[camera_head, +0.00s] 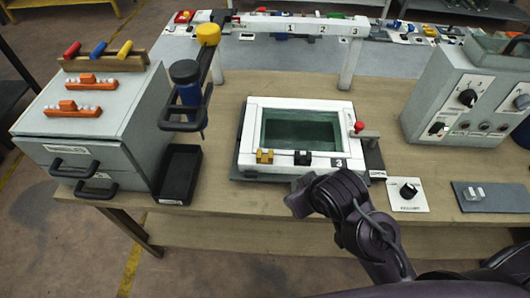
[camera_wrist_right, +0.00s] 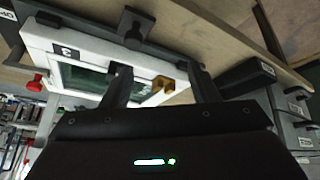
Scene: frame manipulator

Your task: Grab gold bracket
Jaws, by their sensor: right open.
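The gold bracket (camera_head: 265,156) sits on the near edge of a white frame (camera_head: 246,130), left of a black bracket (camera_head: 302,158). In the right wrist view, the gold bracket (camera_wrist_right: 163,83) shows between and beyond the two dark fingers of my right gripper (camera_wrist_right: 158,70). The fingers are apart, and I see nothing held between them. In the head view my right arm (camera_head: 340,195) reaches to just in front of the frame's near right corner; its fingers are not clear there. My left gripper is not in view.
A grey drawer box (camera_head: 95,125) and a black bin (camera_head: 178,175) stand left of the frame. A tool holder with a blue-handled tool (camera_head: 187,85) is close behind the bin. A control box (camera_head: 465,95) and a knob plate (camera_head: 407,194) are at right.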

